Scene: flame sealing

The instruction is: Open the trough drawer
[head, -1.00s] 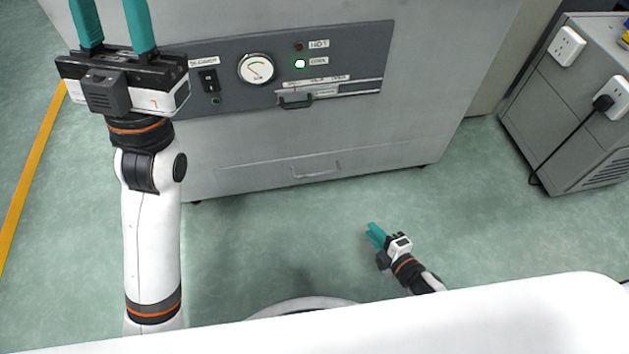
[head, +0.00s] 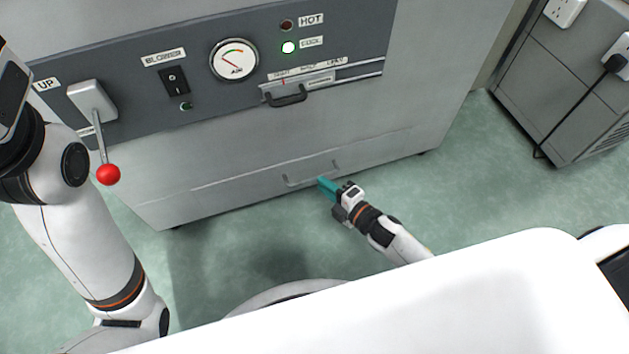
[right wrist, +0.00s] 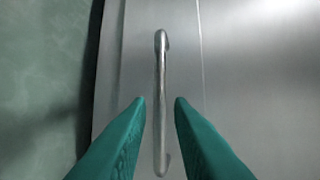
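The trough drawer (head: 230,192) is the low grey front panel of the machine, and it sits flush, closed. Its metal bar handle (head: 296,184) is partly covered by my right gripper (head: 322,183) in the head view. In the right wrist view the handle (right wrist: 161,80) stands upright in the picture, between the two teal fingers of my right gripper (right wrist: 160,103). The fingers are apart, with a gap on each side of the bar, so the gripper is open. My left gripper (head: 10,90) is cut off at the left edge, and its fingers are out of the picture.
The control panel above carries a red-knobbed lever (head: 108,174), a blower switch (head: 174,80), a gauge (head: 234,60) and another handle (head: 288,96). A grey cabinet (head: 560,110) stands at right. Green floor (head: 450,200) is clear before the drawer.

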